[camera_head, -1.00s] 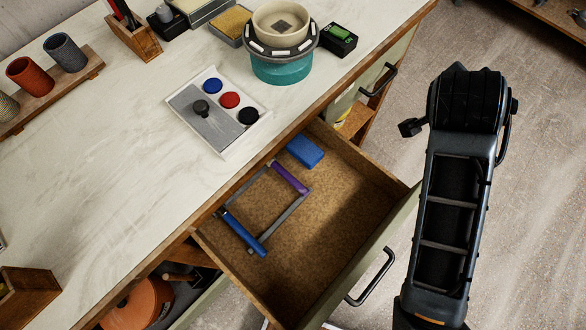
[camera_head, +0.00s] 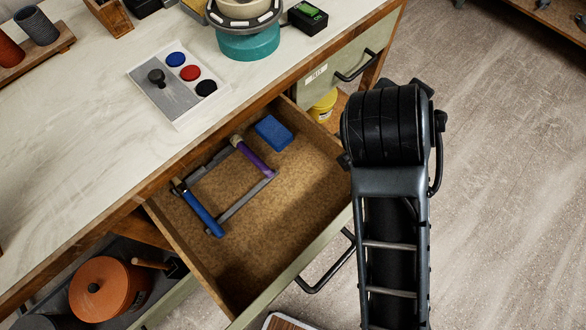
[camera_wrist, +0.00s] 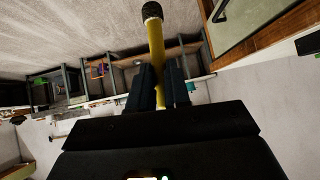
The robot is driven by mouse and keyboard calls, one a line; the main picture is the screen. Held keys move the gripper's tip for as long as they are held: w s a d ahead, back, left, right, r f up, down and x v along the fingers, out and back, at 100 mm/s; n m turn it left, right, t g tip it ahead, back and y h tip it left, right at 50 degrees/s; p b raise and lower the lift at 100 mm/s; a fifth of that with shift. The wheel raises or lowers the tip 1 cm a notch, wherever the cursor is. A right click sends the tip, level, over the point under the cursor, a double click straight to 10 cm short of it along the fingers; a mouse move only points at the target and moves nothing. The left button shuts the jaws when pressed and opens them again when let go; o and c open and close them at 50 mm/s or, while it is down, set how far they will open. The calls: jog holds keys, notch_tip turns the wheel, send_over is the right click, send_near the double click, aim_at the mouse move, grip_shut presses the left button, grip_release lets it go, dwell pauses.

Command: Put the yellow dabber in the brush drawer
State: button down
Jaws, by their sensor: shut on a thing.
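The yellow dabber (camera_wrist: 157,58) shows in the wrist view as a long yellow stick with a dark round tip at the top. My gripper (camera_wrist: 161,86) is shut around its handle. The two dark fingers hide part of it. In the head view neither the gripper nor the dabber shows; only my arm is seen, at the right of the open drawer.
A shut drawer (camera_head: 345,65) with a small label and dark handle is to the right of the open one. A yellow tub (camera_head: 323,106) stands below it. The worktop (camera_head: 60,130) carries a tray with coloured discs (camera_head: 180,85). An orange pot (camera_head: 105,288) sits low at left.

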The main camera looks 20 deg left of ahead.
jog(key=s+a+n+y+b, duration=0.25)
jog(key=s+a+b, duration=0.25)
jog(key=s+a, duration=0.95)
jog(key=shift+n+h, duration=0.25)
jog(key=shift+n, duration=0.1)
jog(key=shift+a+f+b, duration=0.15)
jog(key=shift+f+b, duration=0.2)
jog(key=shift+f, duration=1.95)
jog(key=shift+a+f+b, duration=0.15)
jog(key=shift+f+b, duration=0.15)
jog(key=shift+f, duration=1.95)
jog(key=shift+f, duration=0.1)
jog(key=c, duration=1.1)
grip_release()
